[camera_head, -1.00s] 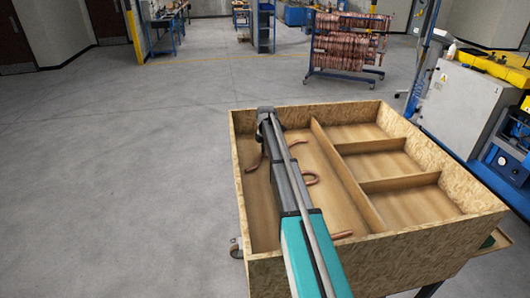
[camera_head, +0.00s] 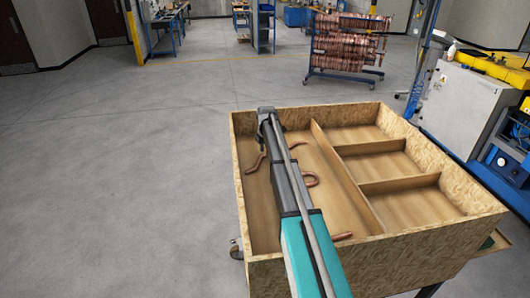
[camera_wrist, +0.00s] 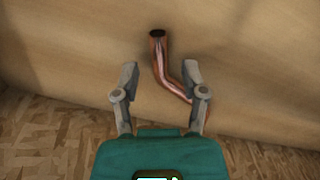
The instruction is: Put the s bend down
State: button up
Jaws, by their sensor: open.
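In the wrist view a copper tube with bends, the s bend (camera_wrist: 162,62), lies on the wooden floor of the crate. One open end points away from my gripper and the other runs past the right finger. My gripper (camera_wrist: 161,70) is open, with its two fingers spread to either side of the tube and a gap visible next to the left finger. In the head view my gripper is hidden behind my arm. A bent copper piece (camera_head: 256,161) shows left of the arm there; I cannot tell whether it is the same tube.
The wooden crate (camera_head: 360,247) has a long left compartment and several smaller empty compartments (camera_head: 375,165) on the right. A hooked copper piece (camera_head: 313,180) and another piece (camera_head: 342,237) lie in the left compartment. Divider (camera_head: 345,172) and crate walls stand around my gripper.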

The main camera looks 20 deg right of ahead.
notch_tip(320, 180, up, 11)
jog(key=p, duration=1.1)
jog(key=shift+s+r, duration=0.2)
jog(key=shift+s, duration=0.05)
jog(key=shift+s, duration=0.15)
dwell(0.4)
